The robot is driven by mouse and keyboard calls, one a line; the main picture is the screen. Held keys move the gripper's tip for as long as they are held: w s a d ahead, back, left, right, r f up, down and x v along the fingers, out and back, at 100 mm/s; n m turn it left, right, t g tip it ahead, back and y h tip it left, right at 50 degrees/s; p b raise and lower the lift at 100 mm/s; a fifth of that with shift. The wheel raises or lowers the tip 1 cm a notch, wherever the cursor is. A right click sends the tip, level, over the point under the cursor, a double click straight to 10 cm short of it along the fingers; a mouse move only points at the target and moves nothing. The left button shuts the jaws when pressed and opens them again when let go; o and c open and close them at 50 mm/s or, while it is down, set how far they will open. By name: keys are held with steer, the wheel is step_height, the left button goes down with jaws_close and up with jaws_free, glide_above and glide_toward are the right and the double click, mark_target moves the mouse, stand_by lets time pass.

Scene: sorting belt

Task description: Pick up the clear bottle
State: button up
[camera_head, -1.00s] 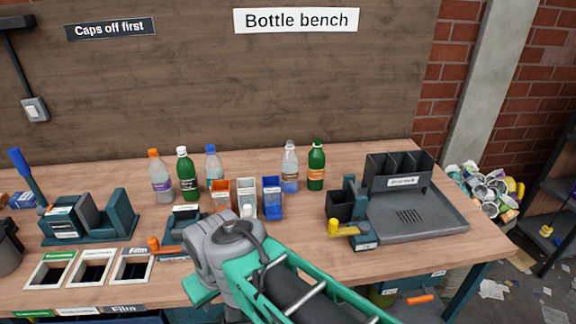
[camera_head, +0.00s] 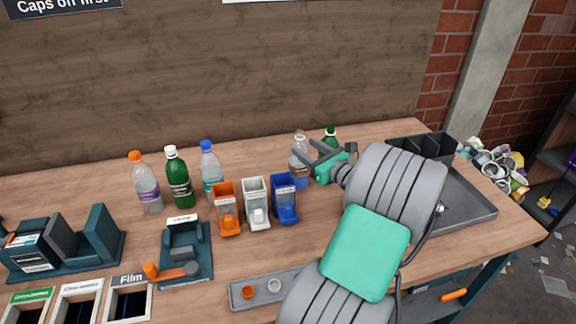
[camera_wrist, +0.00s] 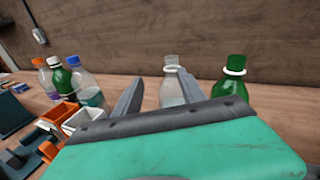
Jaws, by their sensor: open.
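A clear bottle (camera_head: 299,142) with a pale top and a blue-and-brown label stands upright at the back of the bench. My gripper (camera_head: 304,147) is open and empty, its fingers pointing at this bottle from the right and partly covering it. In the wrist view the clear bottle (camera_wrist: 171,88) shows beyond the two fingers, nearer the right finger, which covers part of it. I cannot tell whether it is between the fingers. Two other clear bottles stand to the left, one with an orange cap (camera_head: 147,184) and one with a blue cap (camera_head: 210,168).
A green bottle (camera_wrist: 231,84) stands close to the right of the clear bottle. Another green bottle (camera_head: 178,180) stands at left. Orange (camera_head: 227,213), white (camera_head: 256,210) and blue (camera_head: 285,203) bins sit in front. A dark tray (camera_head: 473,204) is at right, partly behind my arm.

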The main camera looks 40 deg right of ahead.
mark_target(302, 135)
steer(key=shift+m+h, duration=0.5)
steer(key=shift+m, duration=0.4)
steer(key=w+d, duration=0.1)
steer(key=w, duration=0.1)
steer(key=w+d, duration=0.1)
steer(key=w, duration=0.1)
steer(key=w+d+r+p, duration=0.1)
steer(key=w, duration=0.1)
steer(key=shift+w+d+r, duration=0.1)
steer(key=shift+w, duration=0.15)
jaws_close()
stand_by(0.3)
